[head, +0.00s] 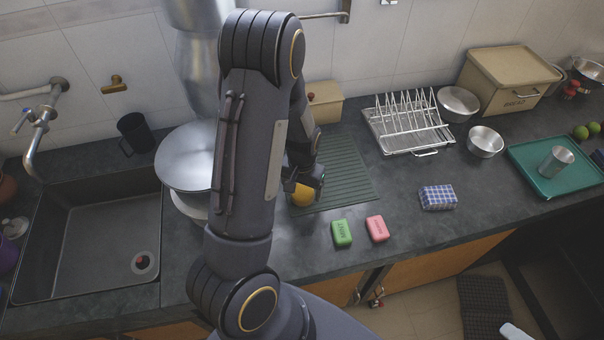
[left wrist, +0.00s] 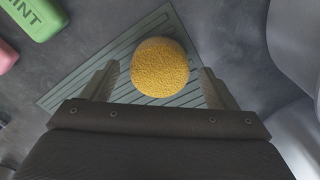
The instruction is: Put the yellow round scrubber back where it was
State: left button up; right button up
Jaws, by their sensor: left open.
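The yellow round scrubber (head: 301,195) sits near the front left corner of the dark green ribbed mat (head: 345,172) on the counter. In the left wrist view the scrubber (left wrist: 160,68) lies between and just beyond the two fingers. My left gripper (head: 304,182) is open above and around the scrubber, with a gap on each side in the left wrist view (left wrist: 160,86). The gripper partly hides the scrubber in the head view. I cannot tell whether a finger touches it. My right gripper is not in view.
A green bar (head: 341,233) and a pink bar (head: 377,228) lie right of the scrubber. A blue checked block (head: 438,197), a dish rack (head: 408,128) and a teal tray (head: 538,183) are farther right.

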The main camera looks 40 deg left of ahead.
aim_at(302, 192)
pick_arm(q)
notch_tip(302, 192, up, 10)
jog(key=s+d+r+m+t+h, duration=0.1)
jog(key=s+d+r+t+h, duration=0.2)
jog(key=s+d+r, duration=0.9)
jog(key=s+r+t, duration=0.2)
jog(key=s, duration=0.1)
jog(key=shift+s+r+t+h, duration=0.2)
jog(key=shift+r+t+h, duration=0.1)
jog(key=shift+h, duration=0.1)
